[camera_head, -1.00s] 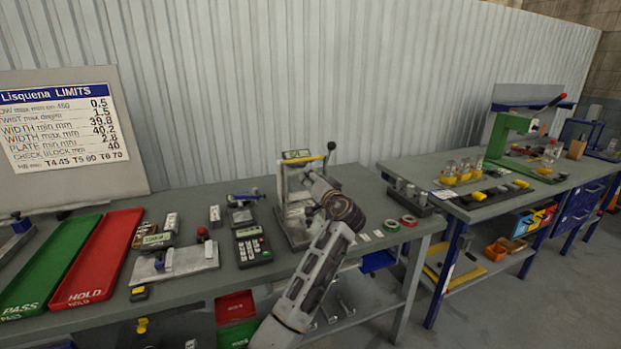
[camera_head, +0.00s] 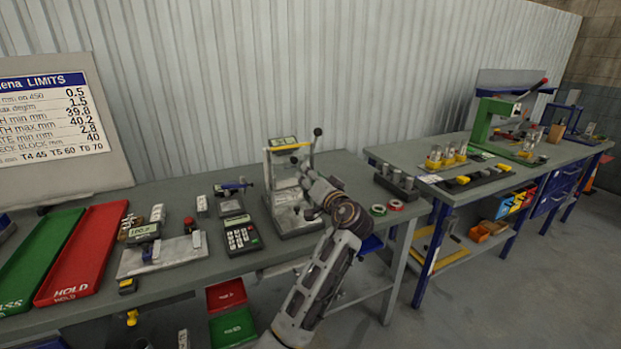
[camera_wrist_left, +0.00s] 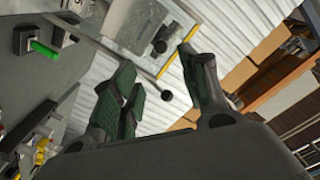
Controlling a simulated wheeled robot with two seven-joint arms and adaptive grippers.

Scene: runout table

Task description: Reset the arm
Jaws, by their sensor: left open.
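My arm comes up from the bottom middle of the head view, and my left gripper (camera_head: 308,180) is in front of the grey gauge stand (camera_head: 295,222), partly covering it. In the left wrist view the two dark fingers of the left gripper (camera_wrist_left: 157,60) are spread apart with nothing held. A rod ending in a black ball (camera_wrist_left: 167,96) shows between the fingers there; I cannot tell whether they touch it. The stand has a yellow-edged display on top and a black knob (camera_head: 318,132) at its upper right. My right gripper is not in view.
A calculator-like keypad (camera_head: 242,236), a flat fixture plate (camera_head: 160,256), a red HOLD tray (camera_head: 82,262) and a green PASS tray (camera_head: 30,265) lie left of the stand. Tape rolls (camera_head: 395,205) and dark cylinders (camera_head: 398,182) are to its right. A second bench (camera_head: 400,152) stands further right.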

